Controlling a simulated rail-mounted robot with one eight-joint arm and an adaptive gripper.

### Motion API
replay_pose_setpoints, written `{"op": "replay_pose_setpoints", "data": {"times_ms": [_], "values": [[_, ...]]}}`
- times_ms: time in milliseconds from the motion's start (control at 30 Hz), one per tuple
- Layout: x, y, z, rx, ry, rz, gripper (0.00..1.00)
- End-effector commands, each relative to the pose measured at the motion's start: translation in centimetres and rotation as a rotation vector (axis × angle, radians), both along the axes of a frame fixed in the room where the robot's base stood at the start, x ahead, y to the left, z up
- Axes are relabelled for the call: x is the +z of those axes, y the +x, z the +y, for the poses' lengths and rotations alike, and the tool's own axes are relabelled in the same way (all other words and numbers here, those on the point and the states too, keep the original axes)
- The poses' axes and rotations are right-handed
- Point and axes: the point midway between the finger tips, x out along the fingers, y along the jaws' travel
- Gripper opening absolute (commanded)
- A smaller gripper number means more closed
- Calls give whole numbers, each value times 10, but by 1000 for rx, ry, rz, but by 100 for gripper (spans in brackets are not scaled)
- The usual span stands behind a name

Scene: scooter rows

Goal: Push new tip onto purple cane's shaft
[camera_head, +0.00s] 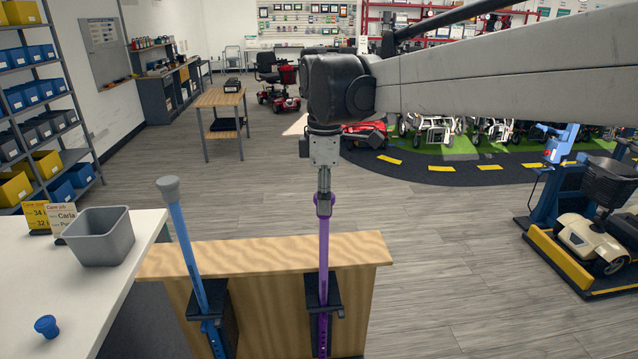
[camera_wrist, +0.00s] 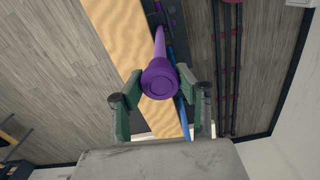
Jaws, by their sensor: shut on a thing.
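The purple cane (camera_head: 323,262) stands upright with its shaft in a dark holder (camera_head: 322,297) on the wooden bench. My gripper (camera_head: 324,202) points straight down at its top end, shut on the purple tip (camera_wrist: 160,84). In the wrist view the purple tip sits between my two fingers (camera_wrist: 160,95), with the purple shaft (camera_wrist: 160,42) in line beyond it. The tip meets the shaft's end; how far it is seated I cannot tell. My fingers partly hide the tip in the head view.
A blue cane (camera_head: 188,240) with a grey tip (camera_head: 168,187) leans in another holder to the left. The white table (camera_head: 30,283) carries a grey bin (camera_head: 100,237), a blue tip (camera_head: 46,326) and job cards (camera_head: 62,217).

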Motion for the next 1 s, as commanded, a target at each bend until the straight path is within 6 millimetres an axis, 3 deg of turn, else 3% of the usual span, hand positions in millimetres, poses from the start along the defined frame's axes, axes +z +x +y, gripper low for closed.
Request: {"op": "replay_pose_setpoints", "data": {"times_ms": [1000], "values": [[-12,0,0,0,0,0,8]]}}
